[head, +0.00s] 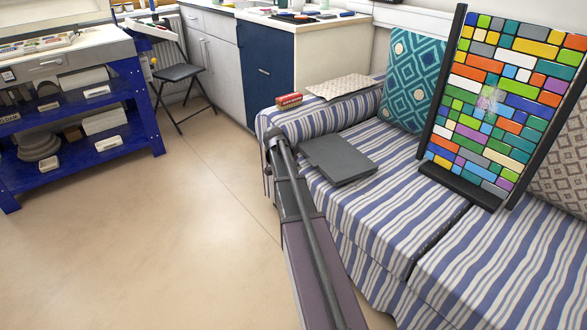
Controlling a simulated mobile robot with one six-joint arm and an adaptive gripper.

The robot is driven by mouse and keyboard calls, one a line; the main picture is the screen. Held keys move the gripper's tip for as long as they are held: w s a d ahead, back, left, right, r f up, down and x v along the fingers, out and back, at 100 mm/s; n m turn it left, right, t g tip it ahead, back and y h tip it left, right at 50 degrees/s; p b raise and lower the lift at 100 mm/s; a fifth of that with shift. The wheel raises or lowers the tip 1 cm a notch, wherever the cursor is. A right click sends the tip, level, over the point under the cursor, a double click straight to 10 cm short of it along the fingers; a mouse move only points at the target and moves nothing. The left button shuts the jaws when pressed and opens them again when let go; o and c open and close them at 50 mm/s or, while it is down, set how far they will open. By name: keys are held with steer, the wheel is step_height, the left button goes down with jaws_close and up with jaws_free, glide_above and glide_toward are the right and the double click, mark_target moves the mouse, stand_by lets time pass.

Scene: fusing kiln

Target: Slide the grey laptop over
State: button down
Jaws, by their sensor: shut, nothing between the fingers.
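The grey laptop (338,158) lies flat and looks closed on the blue-and-white striped sofa (385,215). It is on the seat, close to the sofa's left armrest. My arm comes up from the bottom of the head view, and my gripper (276,145) is at its far end. The gripper is shut and empty. In the picture it is just left of the laptop, in front of the armrest, with a small gap between them. Its height over the sofa is hard to judge.
A red box (289,100) and a patterned cloth (343,87) rest on the armrest. A teal cushion (412,80) and a multicoloured tile panel (505,95) lean at the back. The seat is clear in front of the laptop. A blue shelf unit (75,110) stands left, past open floor.

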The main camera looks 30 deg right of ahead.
mark_target(342, 151)
steer(key=b+x, duration=0.3)
steer(key=x, duration=0.1)
steer(key=shift+f, duration=0.15)
steer(key=shift+d+f, duration=0.1)
steer(key=shift+d, duration=0.2)
steer(key=shift+w+d, duration=0.15)
steer(key=shift+d, duration=1.55)
steer(key=shift+d, duration=0.1)
steer(key=d, duration=0.6)
steer(key=w+d, duration=0.1)
steer(key=d, duration=1.1)
steer(key=shift+w+d, duration=0.15)
steer(key=shift+w, duration=0.1)
